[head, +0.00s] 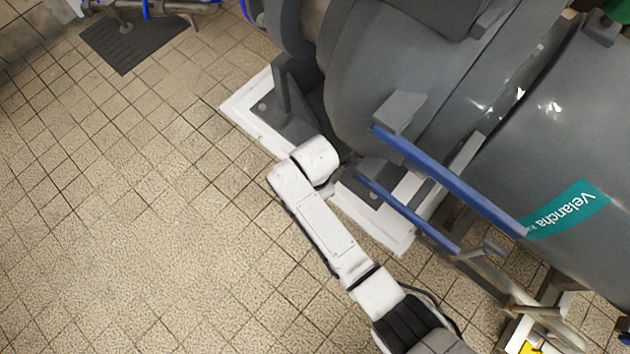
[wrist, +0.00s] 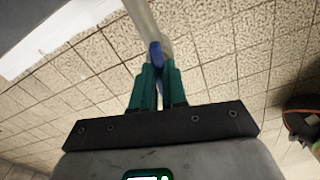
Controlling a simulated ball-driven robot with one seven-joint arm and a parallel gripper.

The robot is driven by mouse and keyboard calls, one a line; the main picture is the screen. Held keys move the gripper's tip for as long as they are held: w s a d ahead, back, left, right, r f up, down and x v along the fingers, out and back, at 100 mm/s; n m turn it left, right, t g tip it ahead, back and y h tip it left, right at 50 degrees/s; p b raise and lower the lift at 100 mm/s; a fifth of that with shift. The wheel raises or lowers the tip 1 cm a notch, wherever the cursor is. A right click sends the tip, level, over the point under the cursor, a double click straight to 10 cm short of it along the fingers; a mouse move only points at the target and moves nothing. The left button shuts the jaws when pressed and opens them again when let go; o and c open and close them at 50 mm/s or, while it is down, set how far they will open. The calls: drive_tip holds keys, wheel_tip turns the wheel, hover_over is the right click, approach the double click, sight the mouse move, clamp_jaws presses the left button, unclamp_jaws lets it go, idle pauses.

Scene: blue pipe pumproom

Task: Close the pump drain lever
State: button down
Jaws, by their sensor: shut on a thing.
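In the wrist view, my gripper (wrist: 157,76) has its two teal fingers closed around a narrow blue lever handle (wrist: 155,52). A pale grey pipe or rod (wrist: 146,20) runs up from the handle to the top edge. I take the blue handle to be the pump drain lever. Most of it is hidden between the fingers. In the head view, my white arm reaches to the base of the large grey pump (head: 390,75). My gripper and the held handle are hidden there behind the arm and pump.
Two blue bars (head: 450,182) (head: 408,212) stick out beside the pump, close to my arm on the right. White plinths (head: 265,118) support the pump. Tiled floor (head: 130,240) is clear on the left. A dark, reddish-rimmed object (wrist: 303,118) shows at right in the wrist view.

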drive_tip(key=shift+r, duration=0.1)
drive_tip(key=m+p, duration=0.3)
drive_tip(key=shift+r, duration=0.15)
drive_tip(key=m+p, duration=0.2)
drive_tip(key=m, duration=0.1)
drive_tip(key=shift+m, duration=0.4)
drive_tip(key=m+p, duration=0.1)
drive_tip(key=m, duration=0.3)
drive_tip(key=shift+p, duration=0.4)
drive_tip(key=shift+f+m+p, duration=0.15)
drive_tip(key=shift+m+p, duration=0.05)
drive_tip(key=shift+m, duration=0.85)
drive_tip(key=shift+f+m+p, duration=0.1)
drive_tip(key=shift+m+p, duration=0.1)
drive_tip(key=shift+m, duration=0.85)
drive_tip(key=c, duration=1.2)
unclamp_jaws()
drive_tip(key=shift+o, duration=0.2)
